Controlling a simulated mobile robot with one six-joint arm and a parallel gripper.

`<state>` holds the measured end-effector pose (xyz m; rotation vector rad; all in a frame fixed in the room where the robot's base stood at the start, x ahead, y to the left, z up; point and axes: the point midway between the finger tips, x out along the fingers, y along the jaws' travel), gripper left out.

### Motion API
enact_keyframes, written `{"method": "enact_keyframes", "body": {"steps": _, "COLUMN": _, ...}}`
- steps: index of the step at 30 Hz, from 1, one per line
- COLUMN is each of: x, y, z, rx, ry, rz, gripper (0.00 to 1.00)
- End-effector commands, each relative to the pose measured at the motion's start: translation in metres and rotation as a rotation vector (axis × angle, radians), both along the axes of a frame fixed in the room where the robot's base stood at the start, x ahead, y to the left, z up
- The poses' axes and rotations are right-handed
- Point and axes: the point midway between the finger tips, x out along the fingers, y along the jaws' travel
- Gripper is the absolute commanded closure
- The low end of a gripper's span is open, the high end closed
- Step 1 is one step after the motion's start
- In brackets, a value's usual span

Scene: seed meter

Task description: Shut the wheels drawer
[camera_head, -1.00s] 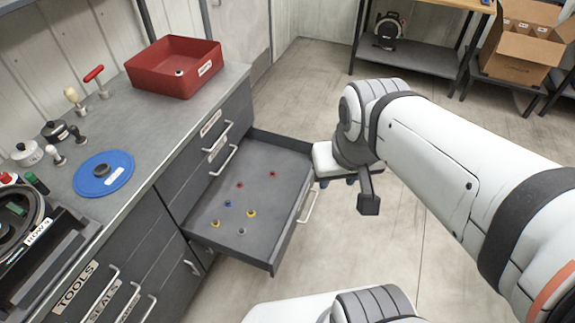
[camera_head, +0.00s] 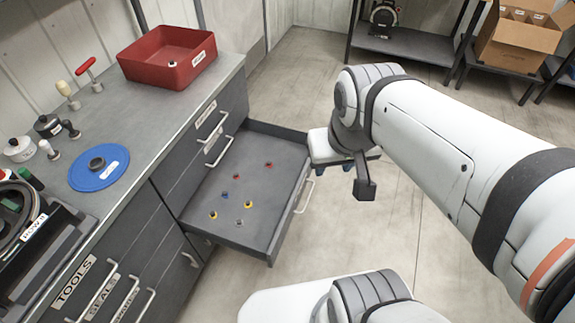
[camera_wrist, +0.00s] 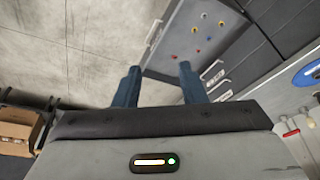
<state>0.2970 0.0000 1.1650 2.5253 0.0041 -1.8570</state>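One drawer (camera_head: 266,205) is pulled far out of the grey cabinet, with several small coloured pieces on its floor. Its front label cannot be read from here, so I cannot confirm it is the wheels drawer. Its front handle (camera_head: 304,197) faces right; the handle also shows in the wrist view (camera_wrist: 153,33). My gripper (camera_head: 333,163) is beyond the drawer's far front corner, near the handle side, and looks apart from it. In the wrist view its two blue fingers (camera_wrist: 160,68) are spread with nothing between them, and the drawer (camera_wrist: 160,62) lies behind them.
The cabinet top (camera_head: 150,125) carries a red bin (camera_head: 165,78), a blue disc (camera_head: 90,178) and several knobbed tools. Shut drawers with bar handles flank the open one. The floor (camera_head: 300,80) beyond the drawer is clear up to a shelf (camera_head: 412,44) and a cardboard box (camera_head: 515,48).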

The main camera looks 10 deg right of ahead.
Motion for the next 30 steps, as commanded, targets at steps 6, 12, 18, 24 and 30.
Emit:
{"method": "enact_keyframes", "body": {"steps": 6, "x": 0.011, "y": 0.001, "z": -0.039, "rx": 0.069, "ry": 0.04, "rz": -0.104, "gripper": 0.81}}
{"method": "enact_keyframes", "body": {"steps": 12, "x": 0.039, "y": 0.001, "z": -0.113, "rx": 0.234, "ry": 0.133, "rz": -0.365, "gripper": 0.97}}
{"method": "enact_keyframes", "body": {"steps": 18, "x": 0.072, "y": -0.003, "z": -0.186, "rx": 0.405, "ry": 0.227, "rz": -0.646, "gripper": 1.0}}
{"method": "enact_keyframes", "body": {"steps": 24, "x": 0.108, "y": -0.015, "z": -0.262, "rx": 0.574, "ry": 0.325, "rz": -0.932, "gripper": 1.0}}
{"method": "enact_keyframes", "body": {"steps": 30, "x": 0.144, "y": -0.035, "z": -0.341, "rx": 0.741, "ry": 0.421, "rz": -1.223, "gripper": 1.0}}
